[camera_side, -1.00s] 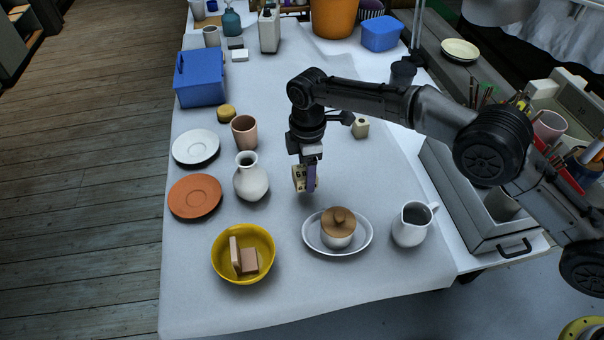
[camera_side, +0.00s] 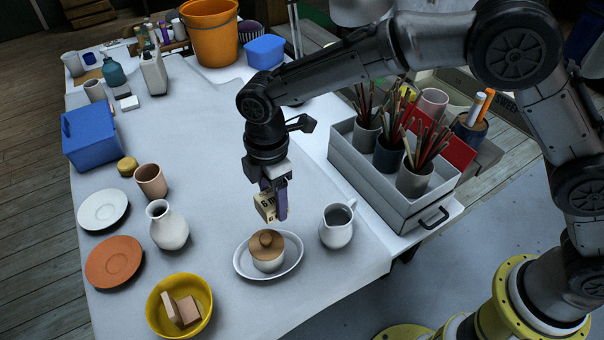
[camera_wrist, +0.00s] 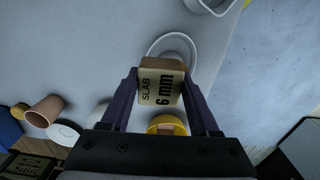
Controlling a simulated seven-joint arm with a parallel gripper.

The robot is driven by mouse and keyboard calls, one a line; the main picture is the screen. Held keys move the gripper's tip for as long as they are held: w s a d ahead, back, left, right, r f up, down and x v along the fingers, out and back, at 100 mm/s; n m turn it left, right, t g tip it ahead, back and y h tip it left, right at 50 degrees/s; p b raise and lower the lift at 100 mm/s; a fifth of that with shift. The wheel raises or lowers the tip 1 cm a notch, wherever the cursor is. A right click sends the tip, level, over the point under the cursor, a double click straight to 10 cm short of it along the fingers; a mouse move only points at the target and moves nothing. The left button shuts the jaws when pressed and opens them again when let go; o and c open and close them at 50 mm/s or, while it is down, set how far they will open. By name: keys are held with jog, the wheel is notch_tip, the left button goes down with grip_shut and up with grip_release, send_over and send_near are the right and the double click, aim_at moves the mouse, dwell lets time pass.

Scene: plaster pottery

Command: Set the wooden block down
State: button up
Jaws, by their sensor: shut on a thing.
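The wooden block (camera_side: 264,206) is pale and has dark lettering. In the wrist view it (camera_wrist: 161,86) reads "SLAB 6 mm". My gripper (camera_side: 274,204) is shut on it, with the purple fingers on its two sides. In the wrist view the fingers of my gripper (camera_wrist: 160,92) flank the block. The side view shows the block in the air, close behind and above the lidded jar (camera_side: 267,262). Its exact height above the table cannot be told. The jar has a brown lid and stands on a white oval dish (camera_side: 240,266).
A white pitcher (camera_side: 336,232) stands right of the dish. A white vase (camera_side: 169,230), an orange saucer (camera_side: 114,262) and a yellow bowl (camera_side: 182,328) holding pinkish blocks are on the left. A grey tool crate (camera_side: 372,178) stands at the right. The cloth between vase and gripper is clear.

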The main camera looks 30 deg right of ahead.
jog(key=w+d+r+m, duration=0.3)
jog(key=w+d+r, duration=0.1)
jog(key=d, duration=0.4)
jog(key=w+d+r+m, duration=0.2)
jog(key=w+d+r, duration=0.25)
jog(key=d, duration=0.35)
jog(key=s+d+r+m, duration=0.2)
jog(key=d+r+m, duration=0.3)
jog(key=d+m, duration=0.1)
jog(key=s+d+r+m, duration=0.3)
jog(key=d+r+m, duration=0.2)
jog(key=d+m, duration=0.2)
jog(key=shift+s+d+m, duration=0.3)
jog(key=shift+s+d, duration=0.05)
jog(key=shift+d, duration=0.9)
jog(key=shift+r, duration=0.1)
